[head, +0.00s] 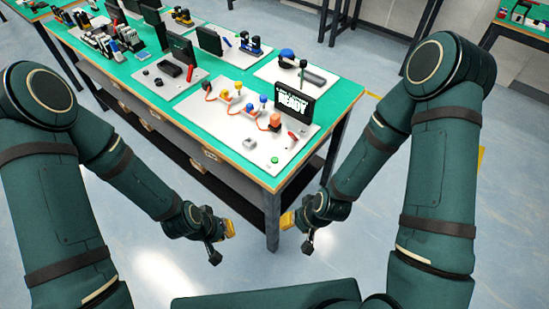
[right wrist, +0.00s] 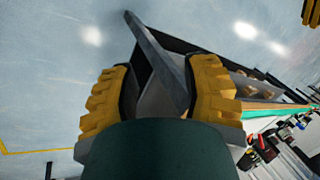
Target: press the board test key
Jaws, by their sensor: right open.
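The nearest white board (head: 230,137) lies on the green table top (head: 335,102). A small round green button (head: 274,160) sits at its near corner; I cannot read any label on it. A black screen (head: 294,103) showing "READY" stands on the board's right side. My left gripper (head: 229,229) hangs below table height, in front of the table and apart from the board; its jaw opening is too small to judge. My right gripper (head: 288,220) is also low, near the table's front leg. In the right wrist view its yellow fingers (right wrist: 160,90) are apart, with nothing between them.
The board also carries a grey block (head: 249,143), an orange block (head: 275,121), a red-and-white part (head: 293,136) and orange cables with coloured knobs. More boards, screens and small parts crowd the table behind. The floor before the table is clear.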

